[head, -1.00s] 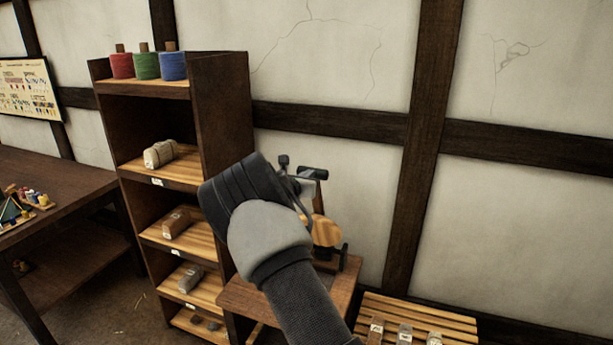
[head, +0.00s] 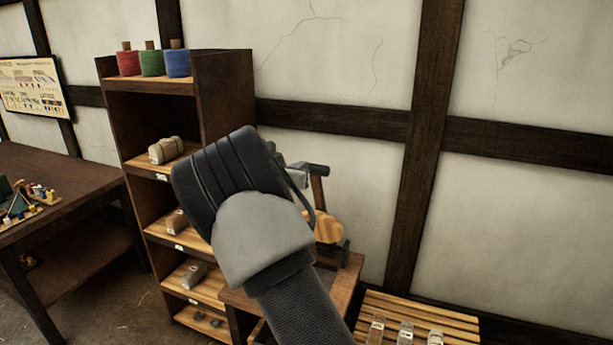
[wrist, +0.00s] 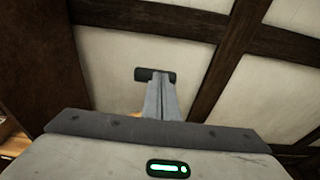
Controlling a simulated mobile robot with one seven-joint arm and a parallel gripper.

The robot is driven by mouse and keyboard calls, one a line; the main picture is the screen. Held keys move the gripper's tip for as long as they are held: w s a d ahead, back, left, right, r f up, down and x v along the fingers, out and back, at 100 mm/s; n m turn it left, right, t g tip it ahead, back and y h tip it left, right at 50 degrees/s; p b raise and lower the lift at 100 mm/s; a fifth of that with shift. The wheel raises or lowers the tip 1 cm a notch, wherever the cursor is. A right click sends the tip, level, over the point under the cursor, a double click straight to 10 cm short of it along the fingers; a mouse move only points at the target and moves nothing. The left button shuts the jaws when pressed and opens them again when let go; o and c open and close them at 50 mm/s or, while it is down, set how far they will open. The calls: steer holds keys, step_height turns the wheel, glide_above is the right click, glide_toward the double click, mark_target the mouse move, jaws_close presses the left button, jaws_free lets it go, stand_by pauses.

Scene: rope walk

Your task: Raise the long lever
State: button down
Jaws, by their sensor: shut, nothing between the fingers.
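The long lever (head: 319,190) is a wooden bar with a dark crosswise handle (head: 312,169) on top. It stands close to upright, above a round wooden disc (head: 328,228) on a small wooden stand. My gripper (head: 299,178) is beside the handle on its left, mostly hidden behind my own wrist in the head view. In the wrist view my gripper (wrist: 160,82) shows its fingers together and empty, with the dark handle (wrist: 142,74) at their tips. I cannot tell whether they touch it.
A shelf unit (head: 225,90) with spools and bundles stands just left of the stand (head: 345,285). A slatted bench (head: 440,322) with small blocks is at lower right. A dark table (head: 70,170) is at far left. The plaster wall is close behind.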

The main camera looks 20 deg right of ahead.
steer(key=shift+s+a+r, duration=0.3)
steer(key=shift+s+r, duration=0.05)
steer(key=shift+r, duration=0.15)
steer(key=shift+s+a+r, duration=0.25)
steer(key=shift+s+r, duration=0.1)
steer(key=shift+r, duration=0.1)
